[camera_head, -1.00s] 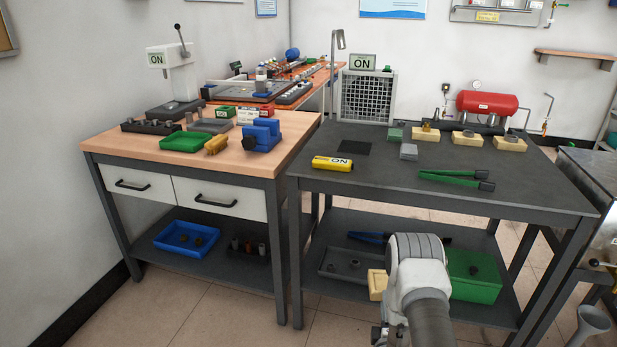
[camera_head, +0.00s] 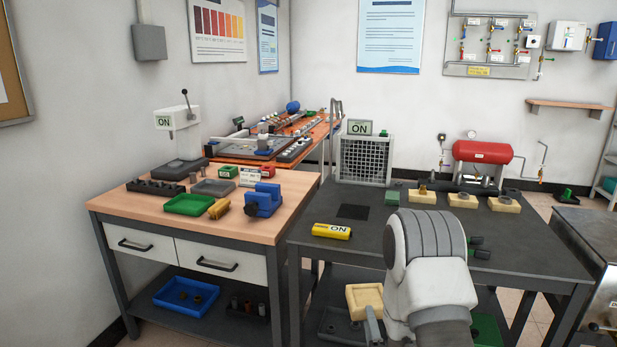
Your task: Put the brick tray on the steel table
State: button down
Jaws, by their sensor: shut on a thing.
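The brick tray (camera_head: 363,297) is a pale cream, shallow, square tray. It shows just left of my arm, low in the view and in front of the steel table's near edge. My gripper (camera_head: 371,318) is shut on its near side; my arm hides part of the jaws. The steel table (camera_head: 310,253) is the dark grey bench in the middle, with a lower shelf. The tray appears above that shelf and in front of the tabletop; its exact height is hard to tell.
Several cream bricks (camera_head: 463,200) stand along the back right. A green block (camera_head: 392,198) is at the back. Green-handled tongs (camera_head: 479,246) are partly hidden by my arm. The front left top is mostly clear.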

notch_tip(320, 180, up, 10)
jog(key=p, duration=0.8)
jog(key=shift+f, duration=0.15)
jog(key=shift+d, duration=0.2)
